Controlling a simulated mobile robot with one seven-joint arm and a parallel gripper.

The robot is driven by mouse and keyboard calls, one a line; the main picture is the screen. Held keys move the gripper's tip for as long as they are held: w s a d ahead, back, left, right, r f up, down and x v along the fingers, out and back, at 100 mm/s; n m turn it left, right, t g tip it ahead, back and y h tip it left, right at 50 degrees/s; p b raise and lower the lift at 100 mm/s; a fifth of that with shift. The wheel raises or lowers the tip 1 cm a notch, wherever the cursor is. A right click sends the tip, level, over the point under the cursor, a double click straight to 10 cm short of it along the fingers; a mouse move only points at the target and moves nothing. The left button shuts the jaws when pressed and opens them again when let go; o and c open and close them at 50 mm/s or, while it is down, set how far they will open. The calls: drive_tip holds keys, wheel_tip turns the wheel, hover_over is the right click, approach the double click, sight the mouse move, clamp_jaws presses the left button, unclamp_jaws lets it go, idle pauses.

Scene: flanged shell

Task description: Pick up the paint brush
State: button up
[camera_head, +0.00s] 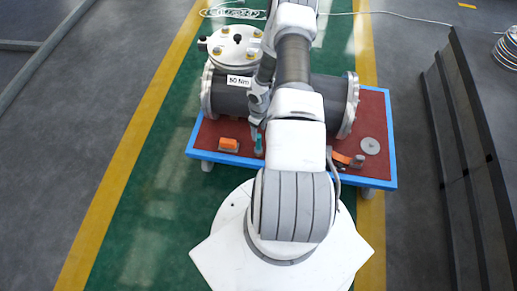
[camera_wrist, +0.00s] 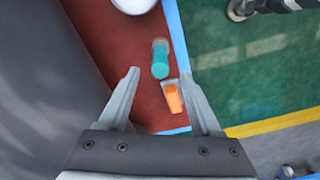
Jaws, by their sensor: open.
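A small teal item with a greyish end (camera_wrist: 160,68) stands or lies on the red table top near its blue edge. It may be the paint brush, but its shape is too small and blurred to be sure. It also shows in the head view (camera_head: 259,146), just below my gripper. My gripper (camera_wrist: 160,75) is open and empty, its two fingers spread left and right of the teal item in the wrist view. It seems to be above the item, not touching it. No other clear brush shows.
An orange block-like item (camera_head: 228,145) lies close by, left of the teal one. A large grey flanged shell (camera_head: 331,98) fills the back of the red table (camera_head: 204,139). An orange-brown tool (camera_head: 347,159) and a grey disc (camera_head: 370,146) lie at right.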

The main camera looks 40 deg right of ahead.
sight(259, 136)
wheel_tip(259, 136, down, 7)
drive_tip(key=shift+a+r+b, duration=0.1)
drive_tip(key=shift+b, duration=1.1)
clamp_jaws()
